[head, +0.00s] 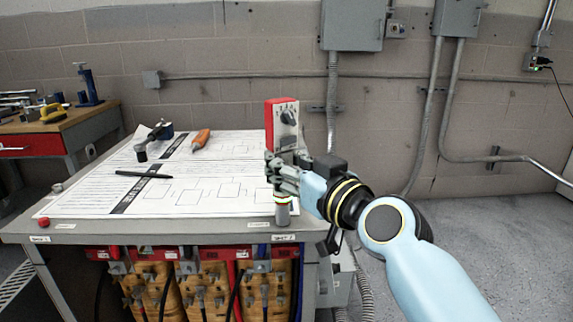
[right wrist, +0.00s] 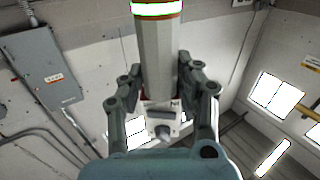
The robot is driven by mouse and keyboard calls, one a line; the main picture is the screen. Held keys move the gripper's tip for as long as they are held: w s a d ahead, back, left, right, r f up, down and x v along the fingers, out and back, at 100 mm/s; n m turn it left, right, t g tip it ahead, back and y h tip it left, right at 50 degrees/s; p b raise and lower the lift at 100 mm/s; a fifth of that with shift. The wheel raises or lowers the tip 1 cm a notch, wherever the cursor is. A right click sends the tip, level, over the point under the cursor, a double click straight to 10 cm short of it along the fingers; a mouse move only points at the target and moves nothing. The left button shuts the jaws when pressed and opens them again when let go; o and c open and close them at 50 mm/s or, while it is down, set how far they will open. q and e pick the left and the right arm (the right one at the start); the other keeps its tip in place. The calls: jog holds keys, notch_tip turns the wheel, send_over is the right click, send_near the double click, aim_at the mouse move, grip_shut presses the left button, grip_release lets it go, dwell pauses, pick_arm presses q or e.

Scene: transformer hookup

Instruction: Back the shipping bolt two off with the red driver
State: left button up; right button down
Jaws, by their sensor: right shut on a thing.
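The red driver (head: 270,121) stands upright at the table's right front corner, with a grey dial face on its upper body. My right gripper (head: 287,177) is shut around its grey shaft. The driver's silver lower end (head: 282,215), below a lit band, is over the table edge above a small label (head: 284,238) that seems to read SHIP 2. Shipping bolt two itself is hidden or too small to make out, so I cannot tell whether the driver touches it. The right wrist view shows the driver's shaft (right wrist: 160,60) between both fingers. My left gripper is not in view.
The table (head: 235,226) carries a printed diagram sheet (head: 195,196), a black pen (head: 143,174), an orange-handled tool (head: 201,138) and a dark jointed tool (head: 150,140). A red knob (head: 43,222) sits at the front left. Coils in a red frame are below. Floor at right is clear.

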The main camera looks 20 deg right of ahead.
aim_at(286, 136)
jog(key=shift+r, duration=0.3)
dwell(0.5)
jog(key=shift+r+p, duration=1.9)
jog(key=shift+r, duration=0.25)
